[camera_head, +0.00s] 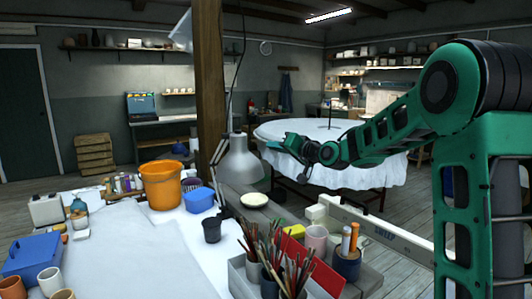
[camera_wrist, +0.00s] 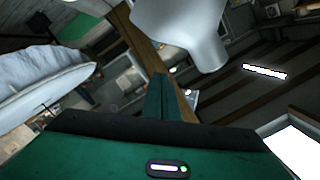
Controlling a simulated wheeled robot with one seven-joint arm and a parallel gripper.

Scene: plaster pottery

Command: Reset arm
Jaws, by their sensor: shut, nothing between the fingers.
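My green arm comes in from the right in the head view, and my gripper (camera_head: 276,145) is held out to the left at its far end, in front of the white-draped round table. In the wrist view my gripper (camera_wrist: 163,78) has its green fingers together with nothing between them. The wrist view is strongly tilted. The grey lamp shade (camera_head: 240,160) is just left of my gripper in the head view, and it also fills the top of the wrist view (camera_wrist: 180,30).
The near table holds an orange bucket (camera_head: 161,184), a blue bowl (camera_head: 199,199), a dark cup (camera_head: 211,230), a blue box (camera_head: 32,254) and brushes (camera_head: 272,255). A wooden post (camera_head: 210,80) stands behind the lamp. The round table (camera_head: 365,172) is behind my arm. Open floor lies at left.

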